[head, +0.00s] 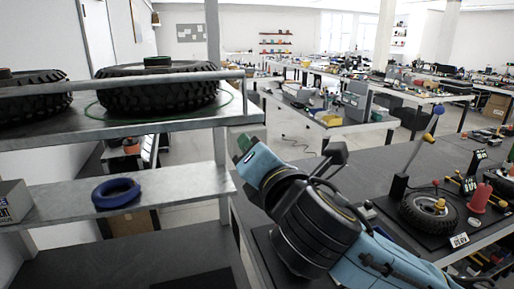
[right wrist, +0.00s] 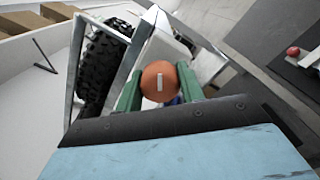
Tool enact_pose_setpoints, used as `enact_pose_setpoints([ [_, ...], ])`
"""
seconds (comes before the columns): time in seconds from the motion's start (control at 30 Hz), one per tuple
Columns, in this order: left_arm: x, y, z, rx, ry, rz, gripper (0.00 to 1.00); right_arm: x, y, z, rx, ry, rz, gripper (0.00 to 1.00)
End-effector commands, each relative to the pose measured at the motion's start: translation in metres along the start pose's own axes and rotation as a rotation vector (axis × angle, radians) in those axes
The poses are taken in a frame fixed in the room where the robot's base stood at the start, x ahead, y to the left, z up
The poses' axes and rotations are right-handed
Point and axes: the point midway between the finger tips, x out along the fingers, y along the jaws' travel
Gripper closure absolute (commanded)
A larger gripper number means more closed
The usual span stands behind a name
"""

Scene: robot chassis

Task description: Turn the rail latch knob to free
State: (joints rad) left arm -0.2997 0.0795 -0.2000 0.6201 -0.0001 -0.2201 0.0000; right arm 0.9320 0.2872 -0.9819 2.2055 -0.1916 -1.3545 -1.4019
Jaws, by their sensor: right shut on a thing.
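The round orange rail latch knob (right wrist: 158,82) shows in the right wrist view, with a short pale mark on its face that stands nearly upright in the picture. My right gripper (right wrist: 160,88) has its two green fingers on either side of the knob and is shut on it. In the head view my right gripper (head: 244,151) is at the right end of the metal shelf rack (head: 190,124), and I cannot make out the knob there. The rack's grey rail (head: 120,84) runs in front of the tyres. My left gripper is not in view.
Tyres (head: 155,92) lie on the top shelf. A blue ring (head: 116,193) and a grey box (head: 14,203) are on the shelf below.

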Motion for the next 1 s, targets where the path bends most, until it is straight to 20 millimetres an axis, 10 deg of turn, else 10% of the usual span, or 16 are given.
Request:
enact_pose_setpoints([
  [1.0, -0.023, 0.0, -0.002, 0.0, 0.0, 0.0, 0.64, 0.0, 0.0, 0.001, 0.577, -0.004, 0.001, 0.85],
])
